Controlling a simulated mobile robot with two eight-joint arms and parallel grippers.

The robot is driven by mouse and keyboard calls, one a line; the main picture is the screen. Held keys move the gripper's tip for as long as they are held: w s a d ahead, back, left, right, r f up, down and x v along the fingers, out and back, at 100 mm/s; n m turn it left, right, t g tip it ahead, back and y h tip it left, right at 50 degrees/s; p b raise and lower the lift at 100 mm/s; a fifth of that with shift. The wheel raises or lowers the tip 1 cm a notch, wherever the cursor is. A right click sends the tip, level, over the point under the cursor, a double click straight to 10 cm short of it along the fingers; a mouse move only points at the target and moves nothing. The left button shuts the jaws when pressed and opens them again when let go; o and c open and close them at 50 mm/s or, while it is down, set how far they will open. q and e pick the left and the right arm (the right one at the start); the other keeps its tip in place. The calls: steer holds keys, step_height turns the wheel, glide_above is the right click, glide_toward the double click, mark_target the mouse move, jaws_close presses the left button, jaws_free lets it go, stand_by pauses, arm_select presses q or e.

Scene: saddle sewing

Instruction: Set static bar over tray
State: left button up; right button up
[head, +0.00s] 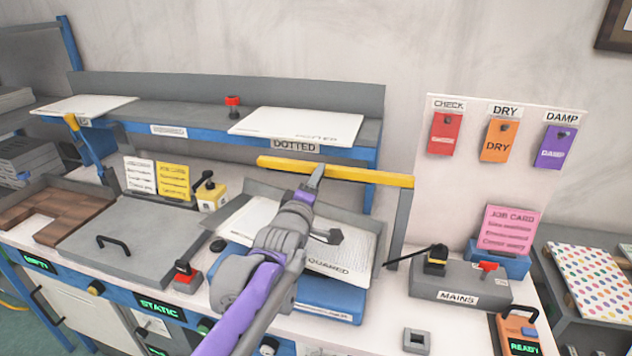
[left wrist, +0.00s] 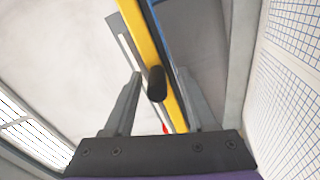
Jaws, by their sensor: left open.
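The yellow static bar (head: 375,177) spans above the back of the tray, with its right end at a grey upright post (head: 401,225). The tray (head: 372,222) is grey, sits on a blue base and holds a white sheet with a squared label. My left gripper (head: 316,182) is at the middle of the bar, in front of it and above the tray. In the left wrist view, the open fingers (left wrist: 160,85) stand either side of a black handle (left wrist: 157,83) on the yellow bar (left wrist: 161,40). Contact cannot be told. My right gripper is not in view.
A blue-edged shelf (head: 200,115) with white sheets runs behind. A closed grey lid (head: 130,240) lies left of the tray. A grey mains box (head: 460,285) with a black lever stands at right, near a pink job card (head: 508,230). The front right bench has bare patches.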

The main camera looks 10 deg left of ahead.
arm_select(q)
steer(key=s, duration=1)
steer(key=shift+s+a+p, duration=0.2)
steer(key=shift+s+p, duration=0.1)
steer(key=shift+s, duration=0.1)
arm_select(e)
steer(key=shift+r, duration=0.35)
